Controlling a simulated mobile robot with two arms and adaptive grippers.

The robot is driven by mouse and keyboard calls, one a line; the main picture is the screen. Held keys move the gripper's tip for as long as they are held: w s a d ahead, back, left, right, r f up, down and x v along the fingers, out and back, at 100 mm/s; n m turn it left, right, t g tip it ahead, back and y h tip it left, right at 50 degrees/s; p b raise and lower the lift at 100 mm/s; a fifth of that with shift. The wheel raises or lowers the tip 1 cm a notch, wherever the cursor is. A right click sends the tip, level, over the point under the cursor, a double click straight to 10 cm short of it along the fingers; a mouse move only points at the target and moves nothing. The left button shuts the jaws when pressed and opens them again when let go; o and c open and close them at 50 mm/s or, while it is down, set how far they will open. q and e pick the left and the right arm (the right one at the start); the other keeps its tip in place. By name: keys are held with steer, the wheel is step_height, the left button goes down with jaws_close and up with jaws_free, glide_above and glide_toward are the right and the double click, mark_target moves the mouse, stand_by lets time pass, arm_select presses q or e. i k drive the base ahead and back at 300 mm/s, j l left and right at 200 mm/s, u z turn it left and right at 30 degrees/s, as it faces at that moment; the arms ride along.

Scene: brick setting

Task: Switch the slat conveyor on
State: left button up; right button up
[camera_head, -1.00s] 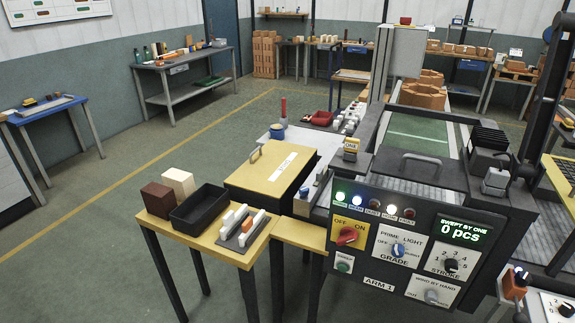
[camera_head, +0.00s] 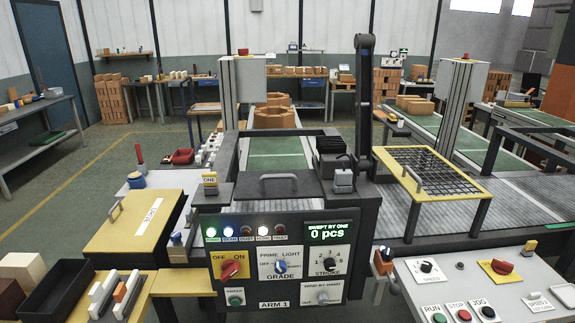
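A grey conveyor bed (camera_head: 535,192), seemingly slatted, runs across the right side, partly beneath a yellow-framed mesh guard (camera_head: 441,172). In front of it a pale control panel (camera_head: 455,290) carries a speed knob (camera_head: 427,267), a red rotary switch (camera_head: 502,267) on a yellow plate, a green RUN button (camera_head: 439,318), a red STOP button (camera_head: 463,315) and a black JOG button (camera_head: 488,312). The small print by the red switch is unreadable, so its position is unclear. Neither of my grippers is in view.
A dark ARM 1 panel (camera_head: 274,305) at centre has a red OFF/ON knob (camera_head: 230,270), other knobs and a display reading 0 pcs. A yellow-lidded box (camera_head: 130,225) and black tray (camera_head: 55,290) stand left. Open floor (camera_head: 85,185) lies at far left.

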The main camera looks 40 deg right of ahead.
mark_target(502, 268)
steer(key=z, duration=2.6)
